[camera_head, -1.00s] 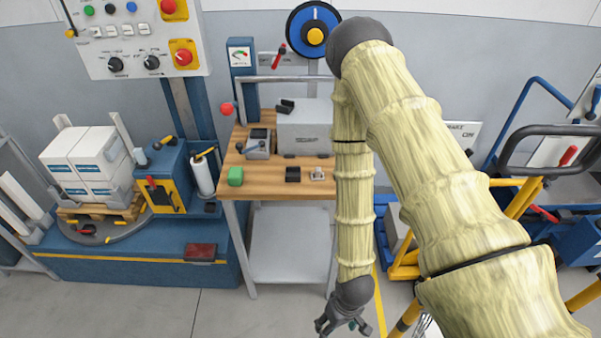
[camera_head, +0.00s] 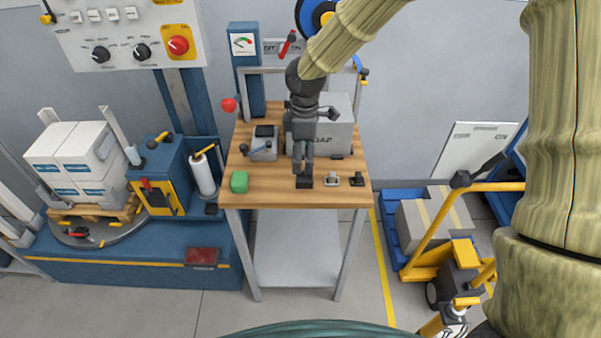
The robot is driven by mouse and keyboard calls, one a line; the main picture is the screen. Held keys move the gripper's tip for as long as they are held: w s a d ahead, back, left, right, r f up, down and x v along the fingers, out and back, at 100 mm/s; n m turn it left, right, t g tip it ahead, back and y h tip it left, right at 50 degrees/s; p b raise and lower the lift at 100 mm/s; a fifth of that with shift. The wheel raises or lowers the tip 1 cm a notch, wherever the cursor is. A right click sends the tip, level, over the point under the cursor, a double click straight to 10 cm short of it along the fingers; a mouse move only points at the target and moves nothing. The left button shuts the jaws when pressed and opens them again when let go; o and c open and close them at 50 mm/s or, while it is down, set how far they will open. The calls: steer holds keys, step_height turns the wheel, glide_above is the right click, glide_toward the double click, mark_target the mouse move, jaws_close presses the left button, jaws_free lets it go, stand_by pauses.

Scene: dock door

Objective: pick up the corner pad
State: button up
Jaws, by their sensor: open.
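A row of small items lies along the front of the wooden table (camera_head: 265,190): a green block (camera_head: 239,182), a black block (camera_head: 304,182), a pale grey piece (camera_head: 331,180) and a dark piece (camera_head: 357,181). None is clearly labelled; the black block may be the corner pad, but I cannot tell for certain. My gripper (camera_head: 303,169) points down, directly at the black block in the picture. It is open, and its fingers overlap the block's rear edge. Whether they touch it or hover above it is hard to tell.
A grey machine (camera_head: 337,128) stands behind my gripper. A smaller grey device with a lever (camera_head: 262,148) stands to its left. A metal frame rises at the table's back. A yellow pallet truck (camera_head: 455,255) with a box (camera_head: 432,220) is on the right.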

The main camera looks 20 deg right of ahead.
steer(key=r, duration=0.1)
glide_toward(303, 174)
steer(key=shift+s+a+f+p, duration=0.2)
steer(key=shift+s+f+p, duration=0.05)
steer(key=shift+s+f, duration=0.25)
steer(key=shift+s+a+f+p, duration=0.25)
steer(key=shift+s+f, duration=0.15)
steer(key=shift+s, duration=0.25)
steer(key=shift+s+f, duration=0.1)
steer(key=shift+f, duration=0.4)
steer(key=shift+w+d+f+p, duration=0.15)
steer(key=shift+f+p, duration=0.2)
steer(key=shift+f, duration=0.3)
steer(key=shift+w+a+f+p, duration=0.15)
steer(key=shift+f+p, duration=0.2)
steer(key=shift+f, duration=0.3)
steer(key=shift+d+f, duration=0.1)
steer(key=shift+f, duration=1.2)
steer(key=c, duration=0.9)
